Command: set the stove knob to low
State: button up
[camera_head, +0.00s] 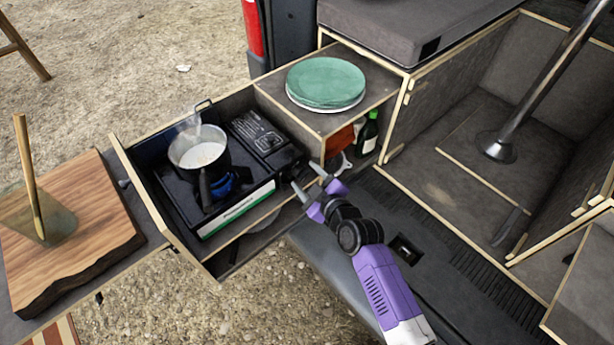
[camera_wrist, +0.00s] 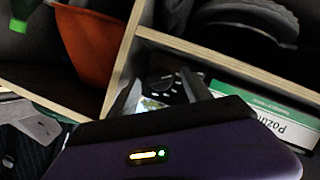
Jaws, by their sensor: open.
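The camping stove (camera_head: 222,208) is black with a green and white label on its front, and it sits in the pulled-out wooden drawer. Its control knob sits near the right end of the stove front, partly hidden by my gripper in the head view. The wrist view shows a dark dial with pale marks (camera_wrist: 165,84) beyond my fingers. My purple gripper (camera_head: 306,177) is open, with its fingers pointing at that end of the stove. I cannot tell whether they touch the knob, and its setting is too small to read.
A steaming pot (camera_head: 198,155) stands on the burner over a blue glow. Green plates (camera_head: 326,82) rest on the wooden shelf above right. A dark bottle (camera_head: 368,132) and a red-orange item (camera_wrist: 88,45) are beneath it. A cutting board (camera_head: 85,215) lies left.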

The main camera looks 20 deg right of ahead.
jog(key=shift+c, duration=0.3)
grip_shut()
jog(key=shift+m+b, duration=0.3)
jog(key=shift+b, duration=0.1)
jog(key=shift+w+d+f+m+g+y+b, duration=0.15)
jog(key=shift+m+g+y+b, duration=0.25)
jog(key=shift+m+y+b, duration=0.65)
jog(key=m+b, duration=0.1)
jog(key=m+y+b, duration=0.1)
jog(key=b, duration=0.1)
jog(key=shift+d+m+g, duration=0.2)
jog(key=shift+m+g, duration=0.15)
jog(key=shift+g, duration=0.05)
jog(key=shift+w+d+m+y+b, duration=0.1)
jog(key=shift+d+m+y+b, duration=0.1)
jog(key=shift+m+y+b, duration=1.2)
jog(key=shift+d+m+y+b, duration=0.15)
jog(key=shift+m+y+b, duration=0.85)
jog(key=shift+m, duration=0.7)
